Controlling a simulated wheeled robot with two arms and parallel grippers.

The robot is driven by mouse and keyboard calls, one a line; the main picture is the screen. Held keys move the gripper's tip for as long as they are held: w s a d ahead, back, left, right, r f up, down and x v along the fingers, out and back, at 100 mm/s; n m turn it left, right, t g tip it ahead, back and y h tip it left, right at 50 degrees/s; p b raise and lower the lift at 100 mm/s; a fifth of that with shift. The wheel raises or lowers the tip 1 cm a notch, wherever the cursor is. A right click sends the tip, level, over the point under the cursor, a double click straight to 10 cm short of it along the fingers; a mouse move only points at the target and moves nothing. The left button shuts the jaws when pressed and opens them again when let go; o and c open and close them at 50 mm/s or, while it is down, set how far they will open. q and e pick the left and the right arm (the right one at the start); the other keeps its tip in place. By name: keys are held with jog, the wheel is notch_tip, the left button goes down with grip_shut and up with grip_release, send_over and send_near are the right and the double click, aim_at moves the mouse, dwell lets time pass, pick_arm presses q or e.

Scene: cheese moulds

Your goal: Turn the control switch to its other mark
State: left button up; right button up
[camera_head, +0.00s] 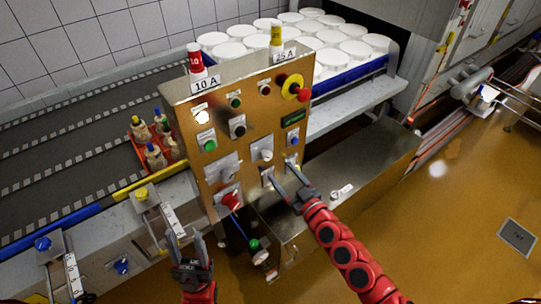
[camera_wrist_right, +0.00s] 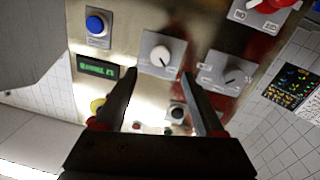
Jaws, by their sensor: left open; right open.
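The control panel (camera_head: 250,92) is an upright tan metal box with several knobs and buttons. A white rotary knob (camera_head: 266,155) sits on a pale plate on its face. The right wrist view shows this knob (camera_wrist_right: 161,54) ahead, roughly between the fingertips; its marks are too small to read. A dark knob on a plate (camera_wrist_right: 232,75) is to its right there. I cannot tell for certain which knob is the control switch. My right gripper (camera_head: 280,173) is open and empty, just in front of the panel's lower right. My left gripper (camera_head: 184,238) is open and empty, low and left of the panel.
A red emergency button (camera_head: 297,82), a blue button (camera_head: 294,142) and a green display (camera_head: 293,117) are near the white knob. A red switch (camera_head: 230,199) sits lower left. An orange crate (camera_head: 143,150) with bottles stands left of the panel. White moulds (camera_head: 330,37) are behind.

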aim_at(269, 157)
jog(key=x, duration=0.7)
jog(key=shift+w+a, duration=0.15)
jog(key=shift+w, duration=0.15)
grip_shut()
